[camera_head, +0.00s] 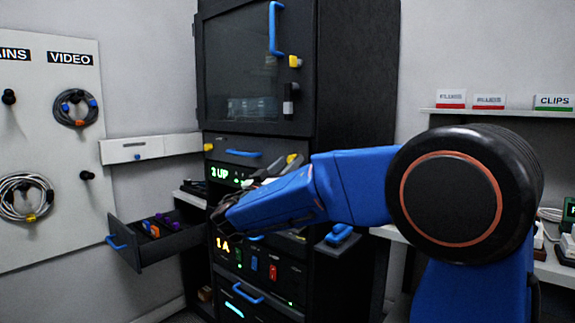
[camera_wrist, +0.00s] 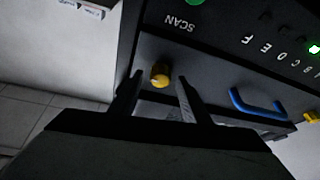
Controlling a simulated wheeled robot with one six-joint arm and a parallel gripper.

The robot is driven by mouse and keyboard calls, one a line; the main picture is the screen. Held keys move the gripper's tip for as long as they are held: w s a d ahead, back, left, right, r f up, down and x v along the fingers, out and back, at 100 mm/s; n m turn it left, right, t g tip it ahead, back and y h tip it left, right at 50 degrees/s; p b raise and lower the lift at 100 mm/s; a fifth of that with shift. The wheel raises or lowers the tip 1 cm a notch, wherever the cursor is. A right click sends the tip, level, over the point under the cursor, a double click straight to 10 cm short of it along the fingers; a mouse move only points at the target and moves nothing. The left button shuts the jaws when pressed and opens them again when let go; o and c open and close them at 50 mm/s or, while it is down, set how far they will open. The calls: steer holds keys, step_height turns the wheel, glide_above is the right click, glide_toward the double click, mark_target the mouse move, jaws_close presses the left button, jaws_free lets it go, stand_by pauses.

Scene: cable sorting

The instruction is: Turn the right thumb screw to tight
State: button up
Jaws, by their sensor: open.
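The right thumb screw (camera_head: 291,158) is a yellow knob at the right end of a dark drawer front with a blue handle (camera_head: 243,153). The screw also shows in the wrist view (camera_wrist: 160,77), where the picture is upside down. My gripper (camera_wrist: 157,90) is open, its two dark fingers on either side of the screw with a gap on each side. I cannot tell how deep the fingers reach around it. The left thumb screw (camera_head: 208,147) is yellow at the drawer's other end. The right screw's tightness cannot be read from these views.
The dark rack cabinet (camera_head: 358,80) has a glass door (camera_head: 241,65) above the drawer. An open drawer (camera_head: 165,243) with small coloured parts juts out at the lower left. A pegboard with cables (camera_head: 45,140) is at the left. A shelf with label boxes (camera_head: 488,101) is at the right.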

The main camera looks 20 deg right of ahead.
steer(key=c, duration=1)
steer(key=shift+c, duration=0.2)
steer(key=shift+n, duration=0.4)
steer(key=n+y, duration=0.1)
steer(key=n, duration=0.1)
steer(key=n+t+y, duration=0.1)
steer(key=n, duration=0.2)
steer(key=shift+s+d+r+y, duration=0.1)
steer(key=shift+y, duration=0.2)
steer(key=n+y, duration=0.1)
steer(key=n, duration=0.1)
steer(key=n+y, duration=0.1)
steer(key=n, duration=0.2)
steer(key=shift+r+n+t+y, duration=0.1)
steer(key=shift+n+t+y, duration=0.2)
steer(key=n, duration=0.2)
steer(key=n+y, duration=0.1)
steer(key=n, duration=0.1)
steer(key=shift+r+n+g+y, duration=0.15)
steer(key=shift+n+g+y, duration=0.15)
steer(key=shift+n+g, duration=0.1)
steer(key=n+g, duration=0.1)
steer(key=n, duration=0.3)
steer(key=shift+g+y, duration=0.3)
steer(key=shift+g, duration=0.1)
steer(key=shift+n, duration=0.3)
